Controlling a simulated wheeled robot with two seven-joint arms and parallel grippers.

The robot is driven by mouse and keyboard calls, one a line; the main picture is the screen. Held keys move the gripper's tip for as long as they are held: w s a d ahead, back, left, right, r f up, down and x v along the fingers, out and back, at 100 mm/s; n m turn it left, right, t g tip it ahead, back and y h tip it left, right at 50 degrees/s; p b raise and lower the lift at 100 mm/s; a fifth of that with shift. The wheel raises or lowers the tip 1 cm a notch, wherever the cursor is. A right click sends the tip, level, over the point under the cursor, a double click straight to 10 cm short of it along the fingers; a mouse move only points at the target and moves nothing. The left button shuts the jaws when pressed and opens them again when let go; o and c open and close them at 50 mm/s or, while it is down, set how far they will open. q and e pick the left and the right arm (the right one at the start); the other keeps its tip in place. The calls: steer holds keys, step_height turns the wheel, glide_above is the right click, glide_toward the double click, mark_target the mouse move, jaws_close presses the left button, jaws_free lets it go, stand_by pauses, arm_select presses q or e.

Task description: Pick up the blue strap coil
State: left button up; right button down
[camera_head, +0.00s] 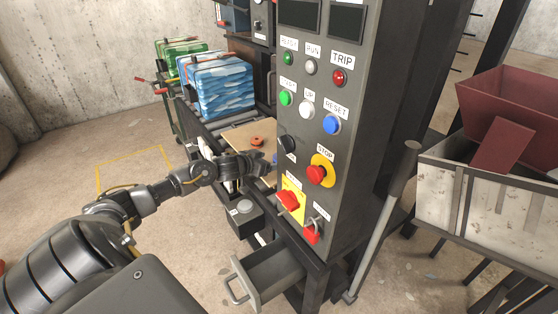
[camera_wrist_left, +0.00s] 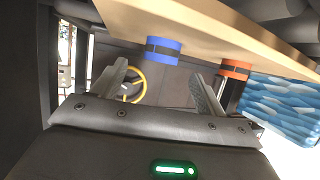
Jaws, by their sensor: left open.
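The blue strap coil (camera_wrist_left: 163,50) shows in the left wrist view as a short blue cylinder with a dark band, resting against a tan board (camera_wrist_left: 200,22). In the head view only a small blue sliver (camera_head: 274,158) shows at the right end of my gripper; the rest is hidden. My left gripper (camera_head: 262,163) reaches in over the board, beside the panel. In the left wrist view its fingers (camera_wrist_left: 160,88) are apart and empty, with the coil ahead between their lines, not touched. My right gripper is in neither view.
An orange coil (camera_head: 257,140) sits on the board near the blue one. The grey control panel (camera_head: 318,110) with buttons stands close on the right of my gripper. Blue-white bundles (camera_head: 215,85) stand behind. An open drawer (camera_head: 266,272) juts out below.

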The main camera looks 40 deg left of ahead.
arm_select(q)
steer(key=x, duration=0.5)
steer(key=shift+f, duration=0.15)
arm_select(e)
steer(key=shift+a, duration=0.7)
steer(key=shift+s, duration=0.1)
arm_select(q)
steer(key=shift+c, duration=1.2)
steer(key=c, duration=0.9)
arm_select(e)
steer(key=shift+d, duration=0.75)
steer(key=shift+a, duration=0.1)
